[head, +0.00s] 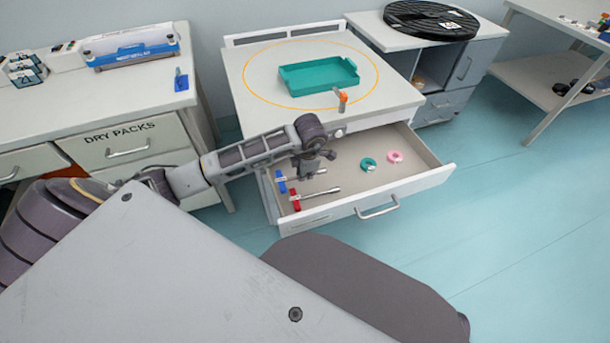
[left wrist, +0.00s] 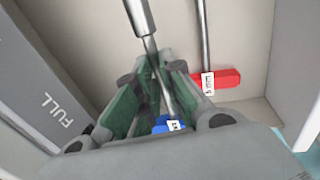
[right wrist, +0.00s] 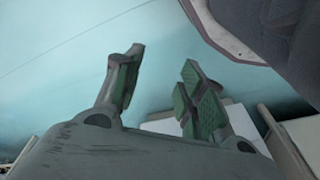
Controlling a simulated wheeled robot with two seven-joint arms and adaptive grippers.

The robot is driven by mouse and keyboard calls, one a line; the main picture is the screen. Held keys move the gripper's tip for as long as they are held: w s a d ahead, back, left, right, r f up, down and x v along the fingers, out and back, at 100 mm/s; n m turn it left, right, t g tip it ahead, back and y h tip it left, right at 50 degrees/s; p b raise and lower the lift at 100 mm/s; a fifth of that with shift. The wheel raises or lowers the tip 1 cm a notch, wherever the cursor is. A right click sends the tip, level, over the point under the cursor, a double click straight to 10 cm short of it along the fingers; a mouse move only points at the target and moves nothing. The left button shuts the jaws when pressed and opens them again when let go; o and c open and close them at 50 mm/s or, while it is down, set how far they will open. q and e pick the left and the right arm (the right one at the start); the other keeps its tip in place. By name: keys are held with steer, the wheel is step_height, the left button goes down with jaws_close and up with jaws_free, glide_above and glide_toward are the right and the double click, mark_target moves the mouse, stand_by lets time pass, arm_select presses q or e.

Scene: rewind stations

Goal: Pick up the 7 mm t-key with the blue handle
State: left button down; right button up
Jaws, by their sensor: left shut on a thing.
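The t-key with the blue handle (head: 281,181) is in the open drawer (head: 345,208); its blue handle (left wrist: 161,128) and grey shaft also show in the left wrist view. My left gripper (head: 312,166) reaches down into the drawer. In the left wrist view its green-padded fingers (left wrist: 155,78) are shut on the shaft, partly hiding it. I cannot tell whether the key is clear of the drawer floor. A t-key with a red handle (head: 295,199) lies beside it and also shows in the left wrist view (left wrist: 218,79). My right gripper (right wrist: 163,68) is open and empty above the floor.
A teal ring (head: 368,164) and a pink ring (head: 395,156) lie farther right in the drawer. A teal tray (head: 318,76) and an orange-topped item (head: 342,99) are on the tabletop above. Drawer walls surround the left gripper. The floor at right is clear.

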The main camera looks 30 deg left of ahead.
arm_select(q)
step_height(320, 180, up, 10)
steer(key=p, duration=0.1)
arm_select(e)
steer(key=shift+s+d+f, duration=0.1)
steer(key=shift+d+f, duration=0.1)
steer(key=shift+f, duration=0.8)
steer(key=shift+s+d+f, duration=0.1)
steer(key=shift+d+f, duration=0.1)
steer(key=shift+f, duration=0.8)
